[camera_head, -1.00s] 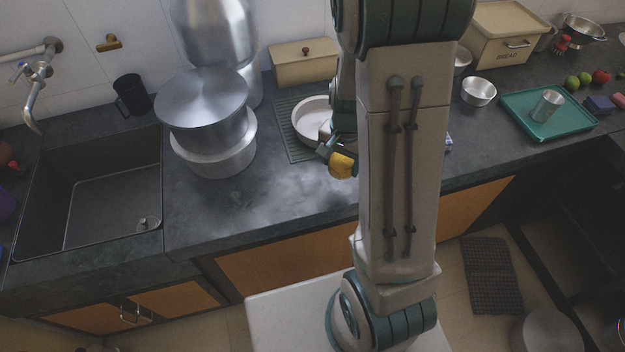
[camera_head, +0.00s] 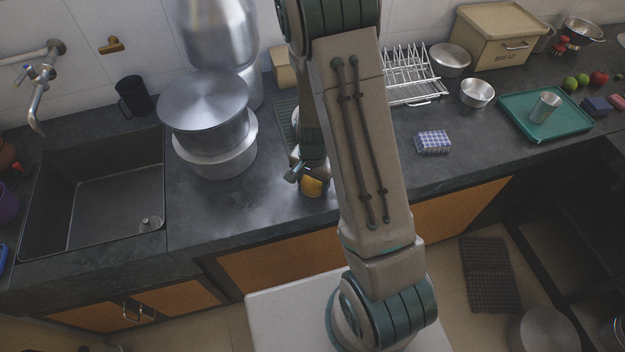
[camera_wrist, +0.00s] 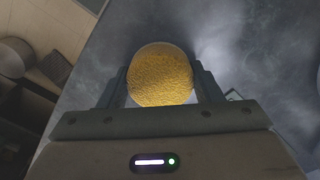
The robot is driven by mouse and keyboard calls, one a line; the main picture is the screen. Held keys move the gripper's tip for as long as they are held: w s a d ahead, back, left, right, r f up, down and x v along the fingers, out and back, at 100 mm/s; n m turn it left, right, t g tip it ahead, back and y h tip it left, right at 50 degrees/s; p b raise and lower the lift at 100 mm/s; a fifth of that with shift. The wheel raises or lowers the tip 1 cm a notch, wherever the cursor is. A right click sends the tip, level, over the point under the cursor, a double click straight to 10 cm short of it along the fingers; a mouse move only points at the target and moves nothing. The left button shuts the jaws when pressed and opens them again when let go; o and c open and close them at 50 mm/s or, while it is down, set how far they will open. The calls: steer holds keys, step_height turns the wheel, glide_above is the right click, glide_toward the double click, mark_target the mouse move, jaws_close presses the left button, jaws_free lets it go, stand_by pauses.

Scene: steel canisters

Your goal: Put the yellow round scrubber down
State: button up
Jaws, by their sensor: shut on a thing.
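The yellow round scrubber (camera_wrist: 160,76) sits between the two fingers of my gripper (camera_wrist: 162,88) in the wrist view, with a finger against each side. In the head view the scrubber (camera_head: 312,186) shows below my gripper (camera_head: 306,174), near the front edge of the dark countertop (camera_head: 270,205). My gripper is shut on it. I cannot tell whether the scrubber touches the countertop. My arm hides part of the counter behind it.
Stacked steel pots (camera_head: 205,110) stand to the left, beside the sink (camera_head: 95,195). A checked blue-and-white packet (camera_head: 432,142) lies to the right. A dish rack (camera_head: 412,80) and a green tray (camera_head: 520,122) are further right. The counter between pots and gripper is clear.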

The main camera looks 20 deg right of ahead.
steer(key=shift+f, duration=0.25)
steer(key=o, duration=1)
steer(key=shift+r, duration=0.1)
steer(key=shift+o, duration=0.2)
step_height(320, 180, up, 11)
step_height(320, 180, up, 12)
steer(key=n+t, duration=0.2)
steer(key=n, duration=0.2)
glide_above(313, 180)
steer(key=s, duration=0.6)
steer(key=s+r+n+t, duration=0.1)
steer(key=s+r+n, duration=0.4)
steer(key=s, duration=0.3)
steer(key=shift+s+r, duration=0.2)
steer(key=shift+r, duration=0.45)
